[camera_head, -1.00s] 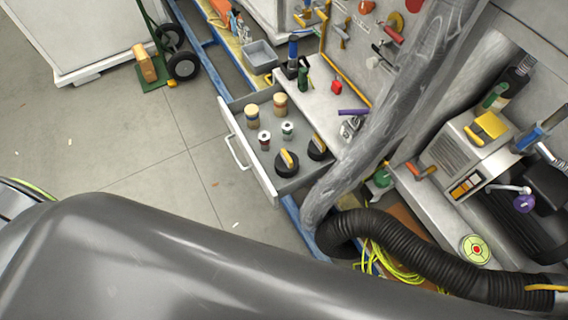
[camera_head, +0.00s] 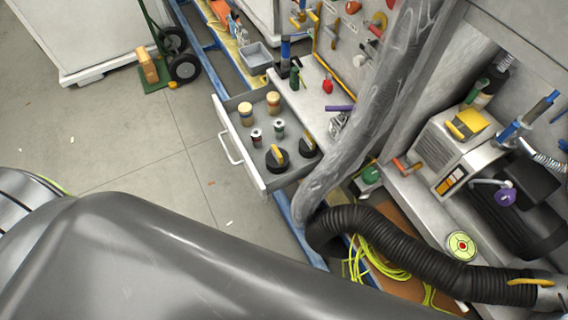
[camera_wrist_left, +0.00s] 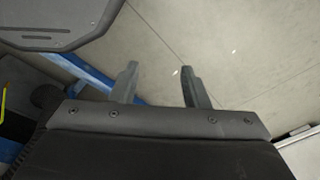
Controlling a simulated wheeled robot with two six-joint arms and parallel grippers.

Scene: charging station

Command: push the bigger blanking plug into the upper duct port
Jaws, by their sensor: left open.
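Two black round plugs with yellow handles lie in the open drawer in the head view. The nearer plug (camera_head: 268,164) looks slightly larger than the other black plug (camera_head: 311,149), but I cannot be sure of their sizes. I cannot make out the upper duct port in either view. My left gripper (camera_wrist_left: 161,84) shows in the left wrist view, with its two fingers apart and nothing between them, above bare floor. The head view shows a large grey link of my arm across the bottom, but neither gripper.
The drawer (camera_head: 231,125) also holds two tan-topped pieces and two small cylinders. A grey pipe (camera_head: 375,110) and a black corrugated hose (camera_head: 400,255) stand right of it. Yellow cable (camera_head: 372,262) lies under the hose.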

